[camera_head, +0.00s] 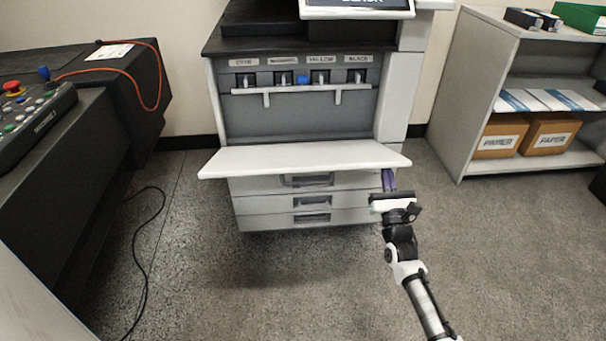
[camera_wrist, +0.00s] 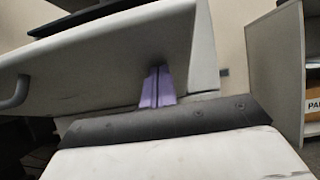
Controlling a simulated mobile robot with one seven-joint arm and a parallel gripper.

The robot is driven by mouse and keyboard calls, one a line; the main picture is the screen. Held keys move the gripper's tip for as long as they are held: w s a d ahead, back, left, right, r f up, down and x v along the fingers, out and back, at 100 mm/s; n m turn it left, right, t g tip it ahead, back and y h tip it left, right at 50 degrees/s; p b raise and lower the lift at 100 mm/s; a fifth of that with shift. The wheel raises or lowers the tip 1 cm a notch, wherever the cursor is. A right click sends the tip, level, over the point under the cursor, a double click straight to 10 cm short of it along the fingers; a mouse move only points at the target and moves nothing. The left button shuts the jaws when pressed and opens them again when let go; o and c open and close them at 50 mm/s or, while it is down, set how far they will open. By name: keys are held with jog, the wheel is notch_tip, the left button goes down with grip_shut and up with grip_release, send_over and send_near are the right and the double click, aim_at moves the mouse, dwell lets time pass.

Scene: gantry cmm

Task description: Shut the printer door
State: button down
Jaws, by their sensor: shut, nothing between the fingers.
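The printer (camera_head: 218,100) stands against the back wall. Its white front door (camera_head: 305,158) is folded down and sticks out roughly level above the drawers. The opening behind it shows a grey panel and a row of toner slots. My gripper (camera_head: 389,180) is at the door's right end, with its purple fingers shut and empty. The fingertips are just under or beside the door's right edge. In the wrist view the purple fingers (camera_wrist: 157,88) point up at the pale underside of the door (camera_wrist: 110,60). I cannot tell whether they touch it.
A shelf (camera_head: 470,95) with paper boxes (camera_head: 500,136) stands at the right. A dark machine (camera_head: 100,105) with a control panel (camera_head: 30,110) is at the left. A black cable (camera_head: 148,240) lies on the floor. The floor (camera_head: 270,285) before the printer is clear.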

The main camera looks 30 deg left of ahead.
aim_at(390, 157)
jog(key=shift+w+a+r, duration=0.2)
jog(key=shift+w+r, duration=0.05)
jog(key=shift+r, duration=0.55)
jog(key=shift+w+a+r, duration=0.15)
jog(key=shift+w+r, duration=0.05)
jog(key=shift+r, duration=0.6)
jog(key=shift+w+a+r, duration=0.25)
jog(key=shift+w+r, duration=0.15)
jog(key=shift+r, duration=0.35)
jog(key=shift+w+a+r, duration=0.25)
jog(key=shift+w+r, duration=0.1)
jog(key=shift+r, duration=0.4)
jog(key=shift+w+a+r, duration=0.35)
jog(key=shift+w+r, duration=0.15)
jog(key=shift+r, duration=0.25)
jog(key=shift+w+a+r, duration=0.3)
jog(key=shift+w+r, duration=0.2)
jog(key=shift+r, duration=0.2)
jog(key=b+x, duration=1.1)
jog(key=x, duration=0.4)
jog(key=shift+f+b, duration=0.25)
jog(key=shift+b, duration=0.05)
